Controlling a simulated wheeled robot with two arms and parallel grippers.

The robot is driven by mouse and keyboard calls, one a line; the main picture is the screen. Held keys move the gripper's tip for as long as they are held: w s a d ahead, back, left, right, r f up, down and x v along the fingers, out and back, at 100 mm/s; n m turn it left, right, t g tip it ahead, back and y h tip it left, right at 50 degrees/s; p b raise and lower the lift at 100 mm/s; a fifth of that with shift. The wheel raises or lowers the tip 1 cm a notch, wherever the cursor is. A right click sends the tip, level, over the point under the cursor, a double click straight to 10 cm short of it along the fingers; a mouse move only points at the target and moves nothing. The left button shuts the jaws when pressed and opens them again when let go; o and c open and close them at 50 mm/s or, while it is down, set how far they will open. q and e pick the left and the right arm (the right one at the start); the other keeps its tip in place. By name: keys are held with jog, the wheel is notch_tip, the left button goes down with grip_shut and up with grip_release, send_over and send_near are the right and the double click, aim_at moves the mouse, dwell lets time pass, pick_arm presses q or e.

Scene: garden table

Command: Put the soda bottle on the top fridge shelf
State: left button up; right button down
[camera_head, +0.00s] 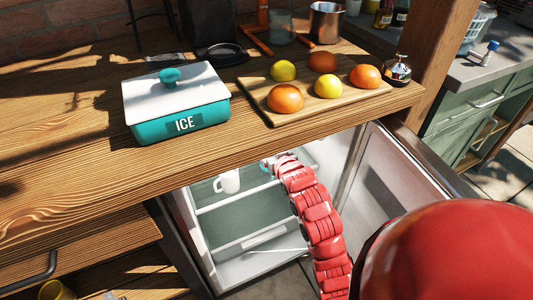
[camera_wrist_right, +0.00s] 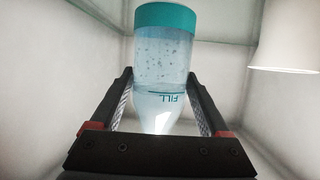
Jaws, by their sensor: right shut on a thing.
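The soda bottle (camera_wrist_right: 163,65) is clear with pale blue liquid, drops on its side, a teal end and "FILL" lettering that reads upside down in the right wrist view. My right gripper (camera_wrist_right: 159,80) is shut on it, with one finger on each side of the narrower part. In the head view my red right arm reaches into the open fridge. Its gripper (camera_head: 270,163) is small there and partly under the table edge, so the bottle is hard to make out. The top fridge shelf (camera_head: 238,197) is below and left of the gripper. My left gripper is out of view.
A white mug (camera_head: 228,181) stands on the top shelf left of my gripper; it also shows in the right wrist view (camera_wrist_right: 288,38). The fridge door (camera_head: 385,190) is open on the right. The tabletop above holds an ice box (camera_head: 176,103) and a fruit board (camera_head: 300,113).

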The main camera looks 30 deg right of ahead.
jog(key=w+f, duration=0.1)
jog(key=w+f+b, duration=0.1)
jog(key=w, duration=0.1)
jog(key=w+f+b, duration=0.1)
jog(key=shift+w+d+f, duration=0.2)
jog(key=shift+d+f, duration=0.05)
jog(key=shift+d, duration=0.15)
jog(key=shift+r, duration=0.1)
grip_release()
